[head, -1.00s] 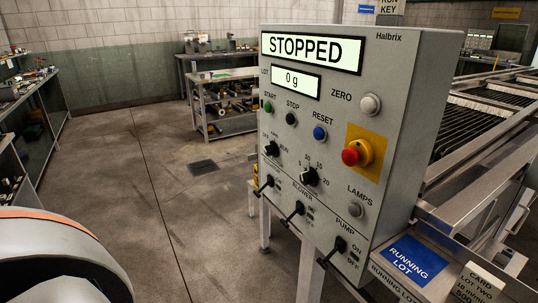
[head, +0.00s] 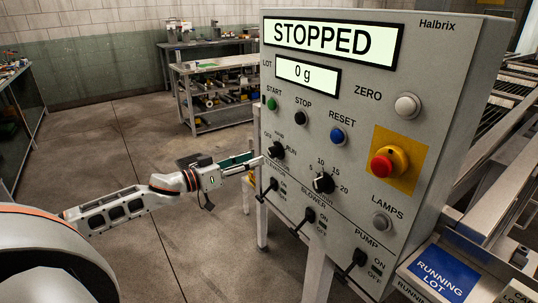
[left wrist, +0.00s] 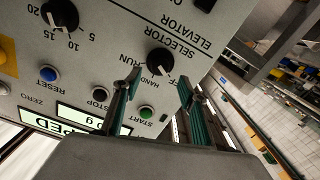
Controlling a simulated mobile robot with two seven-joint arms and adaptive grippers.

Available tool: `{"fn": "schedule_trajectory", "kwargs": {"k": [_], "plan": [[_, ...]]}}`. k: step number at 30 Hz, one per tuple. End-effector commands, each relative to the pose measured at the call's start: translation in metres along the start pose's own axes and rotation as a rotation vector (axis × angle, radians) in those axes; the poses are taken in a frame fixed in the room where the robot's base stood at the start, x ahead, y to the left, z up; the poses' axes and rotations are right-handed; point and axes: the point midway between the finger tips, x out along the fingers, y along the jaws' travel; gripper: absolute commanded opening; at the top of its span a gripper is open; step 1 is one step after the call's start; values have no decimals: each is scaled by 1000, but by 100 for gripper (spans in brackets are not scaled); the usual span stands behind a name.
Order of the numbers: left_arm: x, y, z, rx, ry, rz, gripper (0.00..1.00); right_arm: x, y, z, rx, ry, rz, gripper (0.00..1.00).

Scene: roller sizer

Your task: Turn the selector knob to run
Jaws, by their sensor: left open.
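The selector knob (head: 277,151) is a small black knob on the grey control panel, among the marks OFF, HAND and RUN. It also shows, upside down, in the left wrist view (left wrist: 160,62). My left gripper (head: 258,162) reaches in from the left, just in front of the panel and close to the knob. In the left wrist view its two green-sided fingers (left wrist: 158,80) are spread apart with nothing between them, and the knob is just beyond their tips. My right gripper is out of view.
The panel display (head: 330,39) reads STOPPED. Green start (head: 272,103) and black stop (head: 301,117) buttons sit above the knob, a dial (head: 324,183) to its right, and the elevator lever (head: 270,186) below. A red emergency button (head: 382,165) is farther right. Open floor lies left.

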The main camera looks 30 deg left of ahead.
Motion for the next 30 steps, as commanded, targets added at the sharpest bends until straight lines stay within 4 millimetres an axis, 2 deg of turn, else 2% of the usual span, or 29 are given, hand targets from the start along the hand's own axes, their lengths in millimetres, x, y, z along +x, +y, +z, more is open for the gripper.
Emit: {"fn": "schedule_trajectory", "kwargs": {"k": [18,24,30], "plan": [[60,0,0,-1,3,-1,42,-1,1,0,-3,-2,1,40],[70,0,0,0,1,-1,42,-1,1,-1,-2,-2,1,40],[72,0,1,0,-1,-2,42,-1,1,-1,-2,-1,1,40]]}}
